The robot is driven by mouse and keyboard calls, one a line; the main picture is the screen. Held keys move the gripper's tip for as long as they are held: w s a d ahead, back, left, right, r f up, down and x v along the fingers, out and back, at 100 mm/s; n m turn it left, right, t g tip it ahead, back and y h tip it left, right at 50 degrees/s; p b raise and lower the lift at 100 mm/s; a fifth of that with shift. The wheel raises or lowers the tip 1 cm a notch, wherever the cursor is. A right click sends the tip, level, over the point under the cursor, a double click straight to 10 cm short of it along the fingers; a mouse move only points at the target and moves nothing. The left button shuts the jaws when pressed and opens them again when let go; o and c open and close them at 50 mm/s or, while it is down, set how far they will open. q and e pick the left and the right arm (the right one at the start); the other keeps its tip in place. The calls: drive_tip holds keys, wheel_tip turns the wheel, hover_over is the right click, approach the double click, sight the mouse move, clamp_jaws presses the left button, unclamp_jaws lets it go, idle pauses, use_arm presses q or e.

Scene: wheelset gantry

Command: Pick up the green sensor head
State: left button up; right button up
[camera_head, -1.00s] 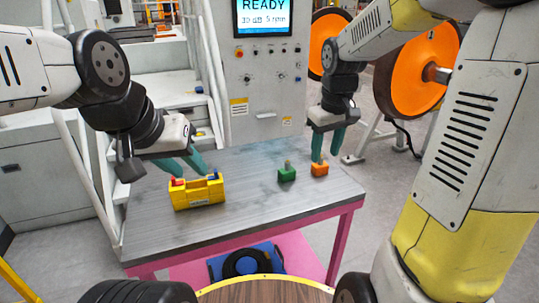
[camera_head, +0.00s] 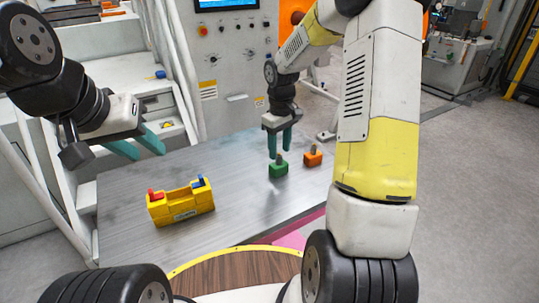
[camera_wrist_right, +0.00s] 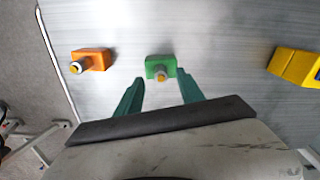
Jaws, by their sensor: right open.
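The green sensor head (camera_head: 278,169) is a small block with a round stub on top, standing on the grey table. It also shows in the right wrist view (camera_wrist_right: 160,67), just beyond and between the fingertips. My right gripper (camera_head: 280,156) is open and empty, its green fingers pointing down above and beside the green sensor head; in the right wrist view the fingers (camera_wrist_right: 160,80) are spread apart. My left gripper (camera_head: 150,150) is at the left, above the table's far edge and behind the yellow holder; its two green fingers look apart and hold nothing.
An orange block (camera_head: 313,156) with a similar stub stands just right of the green one. A yellow holder (camera_head: 183,214) with a red and a blue piece sits at the left of the grey table (camera_head: 235,205). A control cabinet (camera_head: 225,60) stands behind.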

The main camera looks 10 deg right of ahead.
sight(279, 155)
wheel_tip(279, 155, down, 3)
drive_tip(key=shift+a+f, duration=0.1)
drive_tip(key=shift+c, duration=0.5)
clamp_jaws()
